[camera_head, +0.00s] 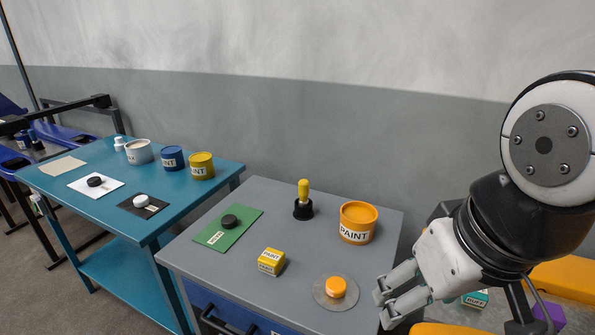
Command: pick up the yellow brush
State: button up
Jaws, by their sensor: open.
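The likely yellow brush (303,188) stands upright near the back edge of the grey table (240,204). Its yellow handle points up, and its lower end is a black, cup-like part resting on the tabletop. I cannot tell from here whether the black part is bristles or a holder. My gripper (384,305) is at the right front of the grey table, well to the right of the brush and nearer to me. Its two fingers are apart, with nothing seen between them.
An orange paint can (357,224) stands right of the brush. A yellow box (271,261), an orange knob on a grey disc (336,287) and a black puck on a green sheet (228,222) are nearer. A teal table (100,215) holds cans at left. A wall rises behind.

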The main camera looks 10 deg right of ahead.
aim_at(303, 184)
jog(key=j+z, duration=0.15)
jog(key=z, duration=0.55)
jog(key=l+z, duration=0.15)
jog(key=z, duration=0.3)
jog(key=k+j+u, duration=0.1)
jog(key=j+u, duration=0.15)
jog(key=j, duration=0.75)
jog(key=j+u, duration=0.3)
jog(key=j, duration=0.7)
jog(key=i+j+u, duration=0.1)
jog(key=j+u, duration=0.15)
jog(key=j, duration=0.75)
jog(key=i, duration=0.5)
